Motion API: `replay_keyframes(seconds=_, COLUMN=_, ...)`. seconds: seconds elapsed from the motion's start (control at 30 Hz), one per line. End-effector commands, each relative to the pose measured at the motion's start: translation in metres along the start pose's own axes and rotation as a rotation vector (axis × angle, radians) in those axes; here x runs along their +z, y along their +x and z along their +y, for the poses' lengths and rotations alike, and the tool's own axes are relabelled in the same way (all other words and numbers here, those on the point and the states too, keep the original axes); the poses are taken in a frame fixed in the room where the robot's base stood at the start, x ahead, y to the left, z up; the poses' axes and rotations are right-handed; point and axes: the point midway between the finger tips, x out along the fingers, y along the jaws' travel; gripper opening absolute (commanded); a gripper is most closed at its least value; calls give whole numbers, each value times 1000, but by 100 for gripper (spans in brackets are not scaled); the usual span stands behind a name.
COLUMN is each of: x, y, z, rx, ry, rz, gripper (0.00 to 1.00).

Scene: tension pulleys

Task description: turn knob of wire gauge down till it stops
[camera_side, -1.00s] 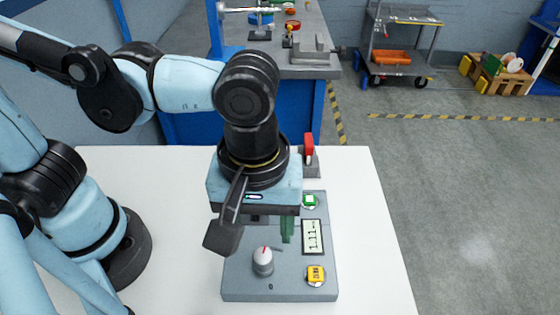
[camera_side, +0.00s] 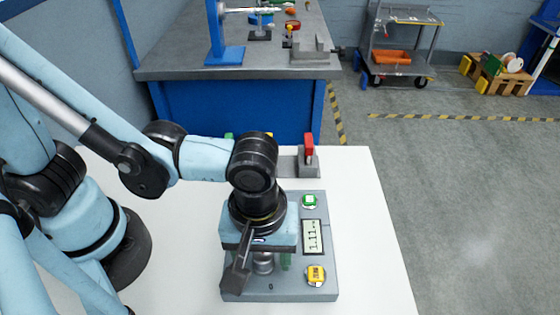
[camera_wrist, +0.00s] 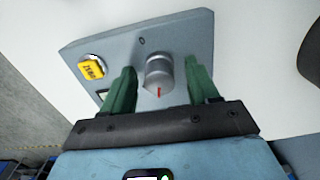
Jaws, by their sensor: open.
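The wire gauge (camera_side: 308,284) is a grey box on the white table, with a display (camera_side: 313,238) that reads about 1.11. Its silver knob (camera_wrist: 159,72) has a red pointer line and shows in the wrist view between the two green fingers of my gripper (camera_wrist: 160,82). The fingers stand apart, one on each side of the knob, with a gap on both sides. In the side view my gripper (camera_side: 274,264) is over the lower left of the gauge and partly covers the knob (camera_side: 263,263).
A yellow zero button (camera_side: 316,274) and a green button (camera_side: 309,201) sit on the gauge. A red-handled device (camera_side: 308,146) stands behind it. The table (camera_side: 372,230) is bare to the right. A blue workbench (camera_side: 240,110) stands beyond.

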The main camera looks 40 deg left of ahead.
Motion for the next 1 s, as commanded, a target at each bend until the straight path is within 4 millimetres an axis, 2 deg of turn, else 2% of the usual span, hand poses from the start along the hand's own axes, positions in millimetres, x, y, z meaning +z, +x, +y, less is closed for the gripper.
replay_keyframes(seconds=0.17, x=0, y=0, z=0, rx=0, ry=0, rz=0, gripper=58)
replay_keyframes(seconds=0.5, x=0, y=0, z=0, rx=0, ry=0, rz=0, gripper=6)
replay_keyframes(seconds=0.53, x=0, y=0, z=0, rx=-1, ry=0, rz=0, gripper=4)
replay_keyframes(seconds=0.77, x=0, y=0, z=0, rx=-2, ry=20, rz=0, gripper=4)
replay_keyframes(seconds=1.0, x=0, y=0, z=0, rx=-3, ry=132, rz=2, gripper=4)
